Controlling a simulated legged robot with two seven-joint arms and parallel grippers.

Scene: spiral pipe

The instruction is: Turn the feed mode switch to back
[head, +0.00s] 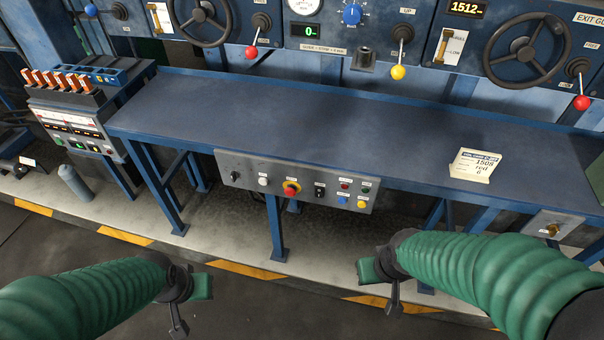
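A grey control panel (297,184) hangs under the front edge of the blue table. It carries two black switches, one at its left end (234,177) and one right of the middle (320,191). Their small labels are unreadable, so I cannot tell which is the feed mode switch or how it is set. My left gripper (190,303) is below and left of the panel, apart from it. My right gripper (379,288) is below and right of it, also apart. Neither visibly holds anything; their finger opening is unclear.
The panel also has a red button on a yellow base (291,189) and several small coloured buttons. The blue table (330,122) holds a paper sign (474,165). Table legs stand below. Wheels and levers line the back console. Floor in front is clear.

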